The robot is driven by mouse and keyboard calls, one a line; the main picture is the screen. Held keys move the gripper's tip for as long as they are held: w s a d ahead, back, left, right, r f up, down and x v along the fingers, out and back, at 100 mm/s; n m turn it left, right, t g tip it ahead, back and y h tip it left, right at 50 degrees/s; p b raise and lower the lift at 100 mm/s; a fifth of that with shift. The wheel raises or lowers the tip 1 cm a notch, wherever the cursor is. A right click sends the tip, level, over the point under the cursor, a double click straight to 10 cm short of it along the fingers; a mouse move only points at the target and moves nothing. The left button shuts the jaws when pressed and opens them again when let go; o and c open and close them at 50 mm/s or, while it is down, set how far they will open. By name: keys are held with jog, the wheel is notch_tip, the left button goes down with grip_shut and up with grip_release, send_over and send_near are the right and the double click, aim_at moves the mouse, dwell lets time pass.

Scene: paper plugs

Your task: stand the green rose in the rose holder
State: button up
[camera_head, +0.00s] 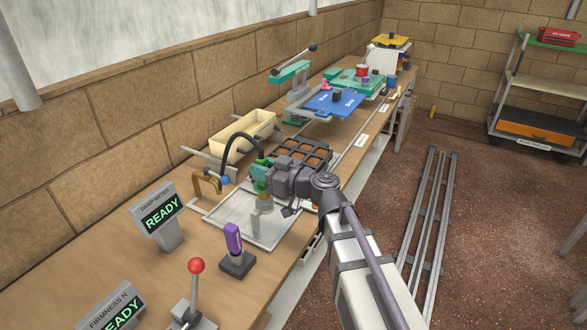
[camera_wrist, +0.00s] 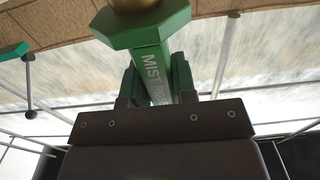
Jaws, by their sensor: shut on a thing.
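In the wrist view, the green rose (camera_wrist: 150,62) sits between my gripper's fingers (camera_wrist: 157,82). It has a wide flanged end, a brass-coloured tip and white lettering starting "MIST". In the head view, a pale upright piece (camera_head: 263,205) shows just below the green rose; I cannot tell whether they touch. A purple piece (camera_head: 233,238) stands upright in a dark square block (camera_head: 237,264) nearer on the bench. I cannot tell for certain which item is the rose holder.
The pale tray (camera_head: 232,207) lies under my gripper. A dark compartment rack (camera_head: 318,150) and cream bin (camera_head: 240,140) stand behind. A damp meter (camera_head: 160,212) and red-knobbed lever (camera_head: 196,266) are nearer.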

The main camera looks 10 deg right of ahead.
jog(key=shift+f+b, duration=2.05)
jog(key=shift+f, duration=0.15)
jog(key=o, duration=1)
